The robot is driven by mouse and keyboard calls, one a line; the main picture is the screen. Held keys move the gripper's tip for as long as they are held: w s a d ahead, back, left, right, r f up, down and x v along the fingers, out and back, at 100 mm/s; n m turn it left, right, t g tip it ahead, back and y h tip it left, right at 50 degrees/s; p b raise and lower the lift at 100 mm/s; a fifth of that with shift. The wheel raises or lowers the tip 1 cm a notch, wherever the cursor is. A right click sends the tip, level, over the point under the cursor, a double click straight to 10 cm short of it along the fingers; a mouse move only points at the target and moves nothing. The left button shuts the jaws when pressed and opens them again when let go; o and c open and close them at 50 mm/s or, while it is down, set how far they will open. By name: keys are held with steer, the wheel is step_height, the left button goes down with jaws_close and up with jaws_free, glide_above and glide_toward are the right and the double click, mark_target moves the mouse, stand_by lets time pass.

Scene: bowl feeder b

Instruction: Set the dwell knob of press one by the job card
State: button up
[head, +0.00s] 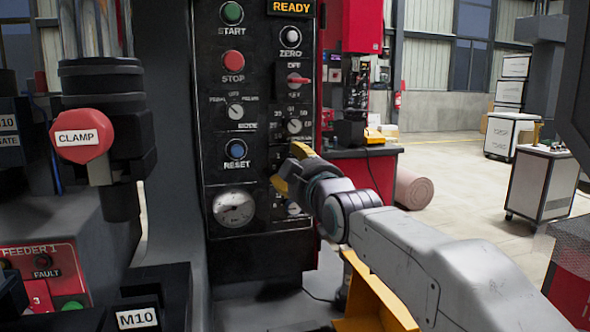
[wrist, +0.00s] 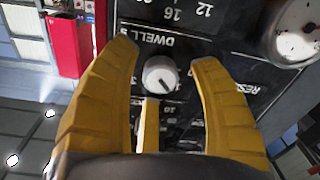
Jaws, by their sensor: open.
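In the wrist view the panel appears upside down. A round white knob (wrist: 158,74) with a dark pointer line sits beside the DWELL S label (wrist: 168,39). My gripper (wrist: 163,56) is open, with one yellow finger on each side of this knob; whether they touch it I cannot tell. In the head view my gripper (head: 288,170) is in front of the right column of the black press panel (head: 255,165) and hides the dwell knob. Scale marks around the knob are partly covered by the fingers. I see no readable job card.
The panel also carries a mode knob (head: 236,111), another dial (head: 295,126), a red-handled switch (head: 298,80), STOP (head: 233,61) and RESET (head: 235,149) buttons, and a gauge (head: 234,207). A red CLAMP knob (head: 82,136) stands left. Open floor lies right.

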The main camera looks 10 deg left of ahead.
steer(key=shift+c, duration=0.3)
jaws_close()
steer(key=shift+m+b, duration=0.3)
steer(key=shift+b, duration=0.05)
steer(key=shift+r+m+b, duration=0.15)
steer(key=shift+m+b, duration=0.95)
steer(key=shift+m, duration=1.5)
